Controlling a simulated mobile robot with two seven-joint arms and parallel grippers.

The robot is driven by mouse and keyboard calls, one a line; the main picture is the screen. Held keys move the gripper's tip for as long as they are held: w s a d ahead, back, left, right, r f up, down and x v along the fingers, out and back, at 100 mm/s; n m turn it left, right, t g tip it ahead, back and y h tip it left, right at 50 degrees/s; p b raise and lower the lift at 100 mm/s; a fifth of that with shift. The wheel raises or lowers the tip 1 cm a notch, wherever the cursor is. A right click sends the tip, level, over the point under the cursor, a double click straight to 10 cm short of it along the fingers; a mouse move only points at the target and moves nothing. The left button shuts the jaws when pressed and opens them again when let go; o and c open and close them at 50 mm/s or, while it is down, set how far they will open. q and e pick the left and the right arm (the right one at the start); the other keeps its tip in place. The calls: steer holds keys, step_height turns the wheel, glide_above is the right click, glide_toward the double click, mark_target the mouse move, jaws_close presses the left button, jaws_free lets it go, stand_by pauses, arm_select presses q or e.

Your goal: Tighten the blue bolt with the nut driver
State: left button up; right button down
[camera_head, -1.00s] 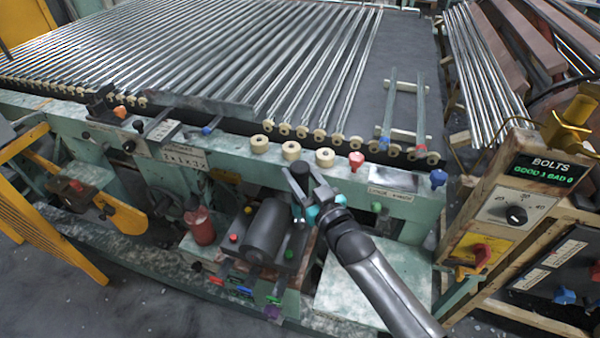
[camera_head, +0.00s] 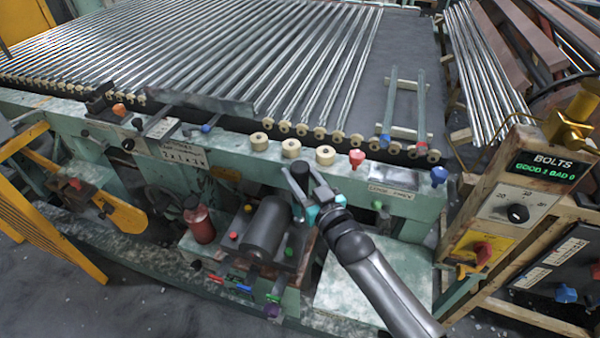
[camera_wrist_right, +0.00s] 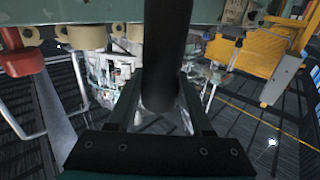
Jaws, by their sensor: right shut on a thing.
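My right gripper (camera_head: 302,186) is shut on a dark upright cylinder, which I take for the nut driver (camera_head: 300,171). In the right wrist view the nut driver (camera_wrist_right: 166,55) stands between the two fingers; its working end is not clear. The gripper is in front of the bench edge, above and right of a dark roller (camera_head: 267,228). A small blue piece (camera_head: 244,288) lies below the roller between red and green ones; a blue knob (camera_head: 439,175) sits at the bench's right front. I cannot tell which is the blue bolt. My left gripper is out of view.
Cream rollers (camera_head: 291,149) and a red knob (camera_head: 357,158) line the bench edge close behind my gripper. A red bottle (camera_head: 200,222) stands left. The control post (camera_head: 508,205) with its BOLTS display (camera_head: 545,170) is at right. A pale flat plate (camera_head: 372,287) lies below my arm.

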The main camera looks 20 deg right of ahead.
steer(key=shift+s+f, duration=0.1)
steer(key=shift+f, duration=0.2)
stand_by(1.2)
steer(key=shift+r+p, duration=0.8)
steer(key=shift+p, duration=0.1)
step_height(320, 180, up, 7)
steer(key=p, duration=0.6)
steer(key=shift+f, duration=0.3)
